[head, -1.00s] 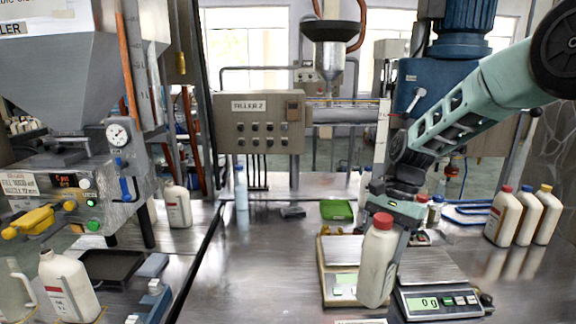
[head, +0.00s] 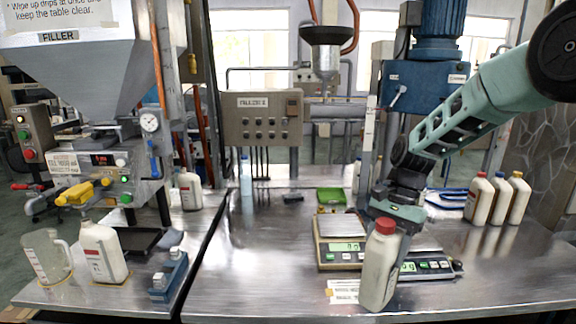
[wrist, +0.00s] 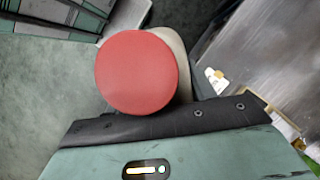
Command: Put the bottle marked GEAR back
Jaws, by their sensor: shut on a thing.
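My gripper (head: 398,212) is shut on a white bottle (head: 380,275) with a red cap, held nearly upright with a slight tilt. In the wrist view the red cap (wrist: 136,72) hides most of the bottle, and the gripper body (wrist: 165,135) lies just below it. I cannot read a label on the held bottle. Three more white bottles stand at the right of the table, with a red cap (head: 480,198), a blue cap (head: 501,200) and a yellow cap (head: 519,202). Their markings are too small to read.
Two scales (head: 333,265) and (head: 440,262) stand behind the held bottle. A white label (head: 341,291) lies at the table's front. A green tray (head: 331,196) is farther back. The left bench holds a jug (head: 46,258) and a white bottle (head: 103,253). The table's right front is clear.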

